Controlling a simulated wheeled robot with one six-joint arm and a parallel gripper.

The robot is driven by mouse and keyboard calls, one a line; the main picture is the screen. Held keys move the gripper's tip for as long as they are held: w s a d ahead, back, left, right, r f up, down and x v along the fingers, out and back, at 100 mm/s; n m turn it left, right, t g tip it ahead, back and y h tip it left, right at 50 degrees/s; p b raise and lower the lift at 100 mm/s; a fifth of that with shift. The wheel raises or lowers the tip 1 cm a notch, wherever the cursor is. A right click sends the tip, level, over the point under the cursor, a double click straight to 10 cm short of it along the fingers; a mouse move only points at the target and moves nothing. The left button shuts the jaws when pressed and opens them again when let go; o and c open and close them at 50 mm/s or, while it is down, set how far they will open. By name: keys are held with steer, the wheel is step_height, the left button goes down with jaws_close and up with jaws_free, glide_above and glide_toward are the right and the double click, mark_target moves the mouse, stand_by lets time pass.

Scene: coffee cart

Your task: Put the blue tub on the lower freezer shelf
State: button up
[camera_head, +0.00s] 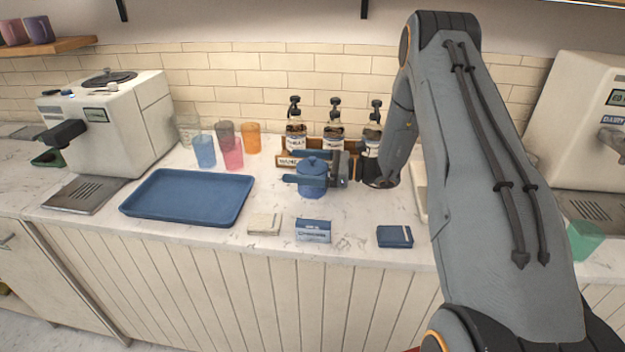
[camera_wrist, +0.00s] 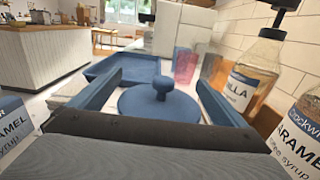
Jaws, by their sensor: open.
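A round blue pot with a knobbed lid (camera_head: 312,187) stands upright on the counter; it is the only tub-like blue thing I see. Its lid also shows in the wrist view (camera_wrist: 140,104). My gripper (camera_head: 291,167) is open, with one blue finger on either side of the pot near lid height. In the wrist view my fingers (camera_wrist: 152,82) flank the lid, and a gap shows on the right; contact on the left is unclear. No freezer or freezer shelf is in view.
A blue tray (camera_head: 187,197) lies empty to the left. Several coloured cups (camera_head: 232,153) stand behind it. A rack of syrup bottles (camera_head: 297,135) stands close behind my gripper. A cream box (camera_head: 264,224), a blue-and-white box (camera_head: 313,231) and a dark blue box (camera_head: 395,236) line the front edge.

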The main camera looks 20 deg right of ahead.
steer(key=c, duration=2.1)
